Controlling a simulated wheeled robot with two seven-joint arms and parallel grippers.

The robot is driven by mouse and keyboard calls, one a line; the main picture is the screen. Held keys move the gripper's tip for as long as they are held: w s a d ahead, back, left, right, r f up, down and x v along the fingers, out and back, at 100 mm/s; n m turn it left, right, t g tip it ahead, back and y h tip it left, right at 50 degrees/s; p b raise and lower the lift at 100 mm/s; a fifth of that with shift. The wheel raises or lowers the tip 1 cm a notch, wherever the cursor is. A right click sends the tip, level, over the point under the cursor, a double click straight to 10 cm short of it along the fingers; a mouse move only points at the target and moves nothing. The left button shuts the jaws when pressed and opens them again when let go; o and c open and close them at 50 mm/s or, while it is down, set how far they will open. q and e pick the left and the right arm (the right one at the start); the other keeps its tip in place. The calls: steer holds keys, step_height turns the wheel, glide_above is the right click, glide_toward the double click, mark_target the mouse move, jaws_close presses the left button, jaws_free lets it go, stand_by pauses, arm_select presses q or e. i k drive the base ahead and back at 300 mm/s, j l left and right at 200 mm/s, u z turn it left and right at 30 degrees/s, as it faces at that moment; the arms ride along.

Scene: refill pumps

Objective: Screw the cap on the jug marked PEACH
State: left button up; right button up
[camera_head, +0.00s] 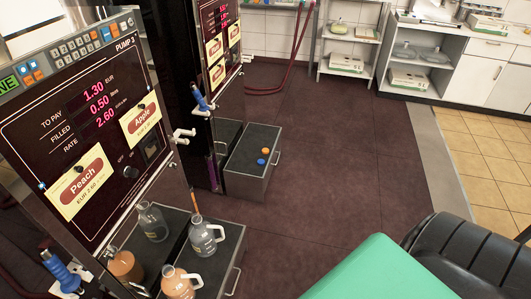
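Several jugs stand on the grey tray of the near pump at lower left. One is a peach-coloured jug with a white handle (178,284), near the bottom edge. Another is an orange-brown jug (124,266). A grey-clear jug with a white handle (203,240) and a clear jug (153,224) stand behind. I cannot read a PEACH mark on any jug; a Peach label (83,182) is on the pump panel. Two small round cap-like pieces, one blue (262,162) and one orange (266,151), lie on the farther pump's grey box. Neither gripper is in view.
The near pump panel (92,110) stands at left, with a blue nozzle (60,270) beside it. A second pump (220,50) stands behind. A green surface (385,272) and a black padded thing (470,262) fill the lower right. The dark floor (330,150) between is clear.

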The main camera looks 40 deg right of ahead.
mark_target(176, 283)
steer(key=i+l, duration=0.1)
steer(key=l, duration=0.45)
steer(key=i+l, duration=0.1)
steer(key=l, duration=0.45)
steer(key=i+l, duration=0.1)
steer(key=l, duration=0.45)
steer(key=i+l+u, duration=0.1)
steer(key=l, duration=0.45)
steer(key=i+l, duration=0.1)
steer(key=l, duration=0.45)
steer(key=i+l, duration=0.55)
steer(key=i+l+u, duration=0.15)
steer(key=i+l, duration=0.4)
steer(key=i, duration=0.6)
